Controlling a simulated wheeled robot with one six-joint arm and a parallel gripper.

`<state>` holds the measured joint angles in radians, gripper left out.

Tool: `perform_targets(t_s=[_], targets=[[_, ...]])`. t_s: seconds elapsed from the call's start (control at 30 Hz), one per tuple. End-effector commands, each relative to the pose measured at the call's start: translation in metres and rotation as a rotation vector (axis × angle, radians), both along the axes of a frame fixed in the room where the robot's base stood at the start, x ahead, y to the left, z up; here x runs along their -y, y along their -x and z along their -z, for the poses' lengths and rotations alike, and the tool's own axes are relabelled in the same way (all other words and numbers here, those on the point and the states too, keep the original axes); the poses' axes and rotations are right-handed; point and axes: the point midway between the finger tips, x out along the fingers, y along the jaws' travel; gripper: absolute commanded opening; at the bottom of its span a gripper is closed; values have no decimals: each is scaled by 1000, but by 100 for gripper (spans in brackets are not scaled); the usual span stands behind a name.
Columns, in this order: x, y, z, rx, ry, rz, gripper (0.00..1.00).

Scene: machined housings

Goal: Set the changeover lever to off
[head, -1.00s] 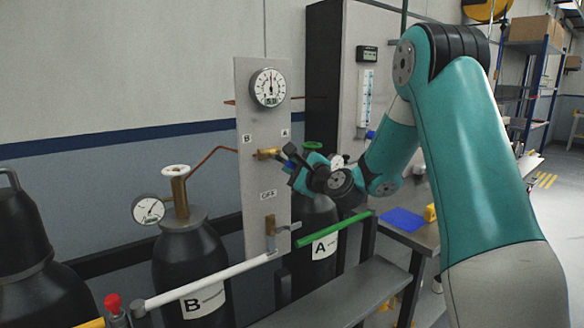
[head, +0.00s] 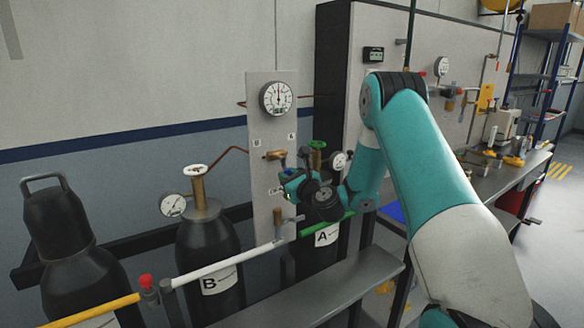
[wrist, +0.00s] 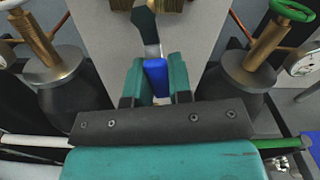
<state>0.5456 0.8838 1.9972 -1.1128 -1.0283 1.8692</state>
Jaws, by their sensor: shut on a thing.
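The changeover panel (head: 262,215) stands upright with a round gauge (head: 277,97) near its top. A brass valve body (head: 276,155) sits at its middle. In the wrist view, the lever (wrist: 148,30) runs down from the brass valve (wrist: 165,5) to a blue grip (wrist: 156,76). My gripper (wrist: 157,84) is shut around this blue grip. In the head view, my gripper (head: 286,184) is in front of the panel, below and slightly right of the valve, close to the partly hidden OFF label (head: 271,190). The lever is hidden there.
Cylinder B (head: 207,250) stands left of the panel and cylinder A (head: 318,256) right of it, below my gripper. A white and green pipe (head: 235,259) crosses low in front. A grey bench (head: 330,292) lies in the foreground.

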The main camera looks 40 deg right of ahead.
Motion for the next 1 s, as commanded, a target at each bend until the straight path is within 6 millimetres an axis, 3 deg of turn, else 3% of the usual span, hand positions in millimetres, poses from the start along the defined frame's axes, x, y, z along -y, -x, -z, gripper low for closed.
perform_targets(t_s=[0.4, 0.97, 1.0], targets=[[-10, 0, 1, 12, -198, 2, 0], [-10, 0, 2, 14, -225, 3, 0], [-10, 0, 2, 14, -225, 3, 24]])
